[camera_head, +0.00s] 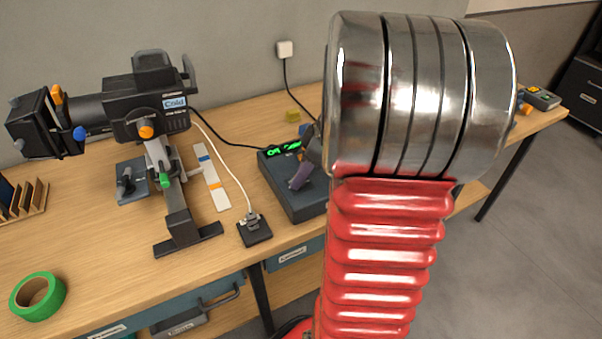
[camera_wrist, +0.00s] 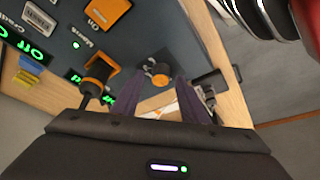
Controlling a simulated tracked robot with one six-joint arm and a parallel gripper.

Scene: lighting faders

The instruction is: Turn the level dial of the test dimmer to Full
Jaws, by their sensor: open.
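The test dimmer (camera_head: 285,195) is a dark blue-grey box with green displays on the table, partly hidden behind my arm. In the wrist view its panel (camera_wrist: 140,35) carries an orange switch (camera_wrist: 105,12) by the words On and Mains. A round dark knob with orange on it (camera_wrist: 159,75) shows between my fingertips; it may be the level dial, and its setting is not readable. An orange handle on a black stem (camera_wrist: 100,68) is left of the fingers. My gripper (camera_wrist: 160,80) is open, its purple fingers apart; I cannot tell whether they touch the knob. It also shows at the dimmer (camera_head: 303,172).
A stage light (camera_head: 150,110) on a stand is at the left. A black plug block (camera_head: 254,230) with a white cable sits left of the dimmer. Green tape (camera_head: 38,296) lies at the front left. The table's front edge is close to the dimmer.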

